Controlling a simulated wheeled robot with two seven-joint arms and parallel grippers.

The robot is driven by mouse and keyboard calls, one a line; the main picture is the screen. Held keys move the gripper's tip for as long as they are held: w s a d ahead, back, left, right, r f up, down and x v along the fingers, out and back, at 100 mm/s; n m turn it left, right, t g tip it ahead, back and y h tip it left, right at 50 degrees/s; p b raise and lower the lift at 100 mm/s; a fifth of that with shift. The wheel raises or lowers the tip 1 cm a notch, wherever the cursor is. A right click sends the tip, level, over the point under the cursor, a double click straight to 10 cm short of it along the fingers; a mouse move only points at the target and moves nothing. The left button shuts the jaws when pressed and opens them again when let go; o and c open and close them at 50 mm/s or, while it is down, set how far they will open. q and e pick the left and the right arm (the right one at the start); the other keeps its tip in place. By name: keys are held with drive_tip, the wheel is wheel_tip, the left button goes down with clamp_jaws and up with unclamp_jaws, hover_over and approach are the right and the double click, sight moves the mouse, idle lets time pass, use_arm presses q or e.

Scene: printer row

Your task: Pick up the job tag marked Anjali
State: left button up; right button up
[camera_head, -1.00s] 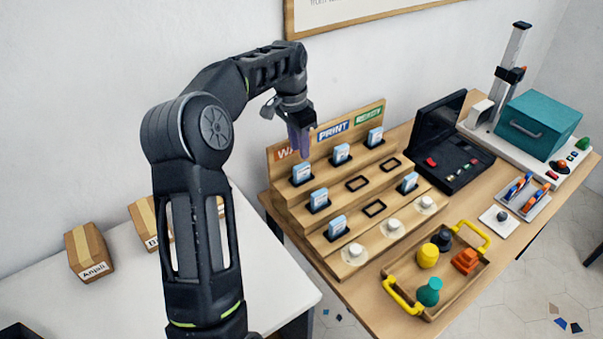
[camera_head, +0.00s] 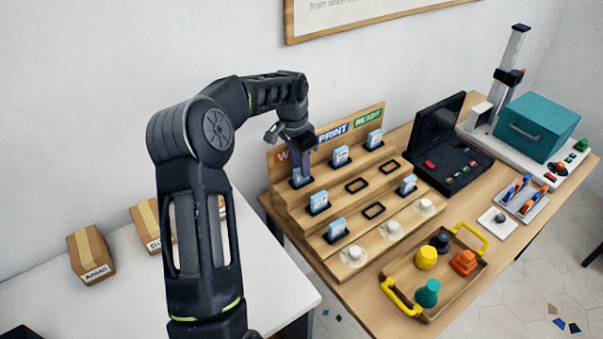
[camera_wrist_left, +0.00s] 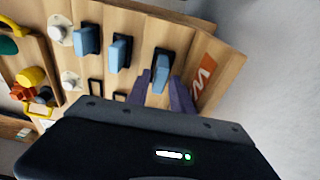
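Several small blue-and-white job tags stand in slots on the stepped wooden rack (camera_head: 385,230). Their names are too small to read, so I cannot tell which one is marked Anjali. My left gripper (camera_head: 301,170) points down at the tag (camera_head: 297,179) at the left of the top step, below the partly covered orange sign. In the left wrist view, the purple fingers of this gripper (camera_wrist_left: 162,92) stand apart, one on each side of that tag (camera_wrist_left: 161,70), with gaps visible. The tag still stands on the rack. My right gripper is not in view.
Neighbouring tags (camera_head: 341,155) (camera_head: 319,201) stand close by. A cardboard box labelled Anjali (camera_head: 90,253) is on the white table at left. A wooden tray (camera_head: 399,272) with yellow handles sits before the rack. A black case (camera_head: 445,150) stands to the right.

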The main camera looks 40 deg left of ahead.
use_arm(q)
wheel_tip(320, 180, down, 2)
drive_tip(key=shift+w+f, duration=0.1)
drive_tip(key=shift+w, duration=0.05)
drive_tip(key=shift+c, duration=0.5)
clamp_jaws()
